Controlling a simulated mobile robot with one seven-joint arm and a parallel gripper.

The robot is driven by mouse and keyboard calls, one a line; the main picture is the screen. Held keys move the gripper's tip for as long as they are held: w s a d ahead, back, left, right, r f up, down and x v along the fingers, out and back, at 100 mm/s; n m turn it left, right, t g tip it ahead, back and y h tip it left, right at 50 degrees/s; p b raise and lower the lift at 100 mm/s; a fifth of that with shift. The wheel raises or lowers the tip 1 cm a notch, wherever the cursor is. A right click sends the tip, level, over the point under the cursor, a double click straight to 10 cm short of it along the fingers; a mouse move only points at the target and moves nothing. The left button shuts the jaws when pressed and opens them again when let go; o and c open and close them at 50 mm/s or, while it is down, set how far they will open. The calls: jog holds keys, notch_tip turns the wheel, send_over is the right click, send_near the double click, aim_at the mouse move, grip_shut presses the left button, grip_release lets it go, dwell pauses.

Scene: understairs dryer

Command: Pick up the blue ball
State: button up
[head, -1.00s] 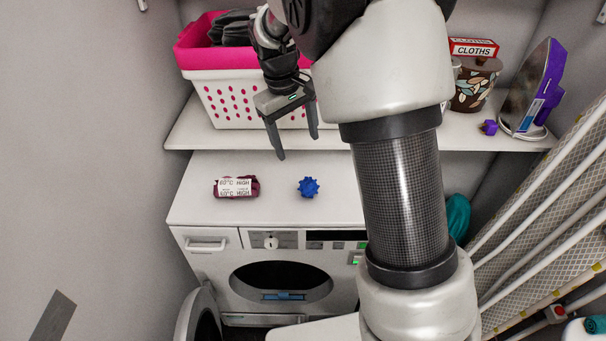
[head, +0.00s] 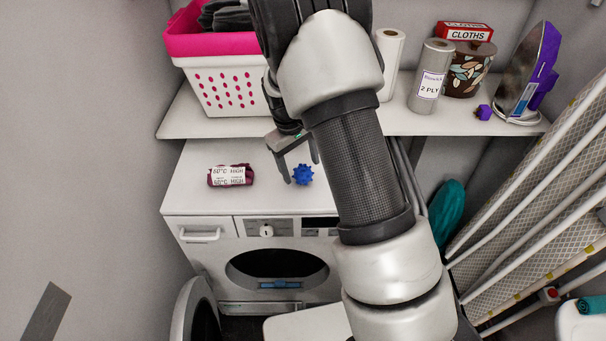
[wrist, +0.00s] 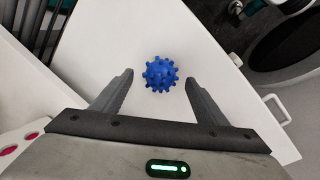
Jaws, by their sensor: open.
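The blue ball (head: 303,174) is small and knobbly and rests on the white top of the dryer (head: 190,192). In the wrist view the blue ball (wrist: 161,74) lies between the lines of my two fingers, just beyond their tips. My gripper (head: 301,172) is open and empty, and in the head view its fingers show around the ball's left and upper side. In the wrist view my gripper (wrist: 158,76) has its fingers spread wide, with clear space on both sides of the ball. I cannot tell the exact height of the fingertips above the dryer top.
A rolled maroon cloth with a white label (head: 230,175) lies left of the ball. Above and behind is a shelf (head: 185,122) with a pink and white basket (head: 220,90), a grey roll (head: 430,78) and an iron (head: 527,75). An ironing board (head: 540,190) leans at right.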

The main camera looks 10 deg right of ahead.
jog(key=shift+d+f, duration=0.15)
jog(key=shift+f, duration=0.7)
jog(key=shift+c, duration=0.4)
jog(key=c, duration=1.1)
jog(key=shift+o, duration=0.2)
jog(key=shift+r, duration=0.15)
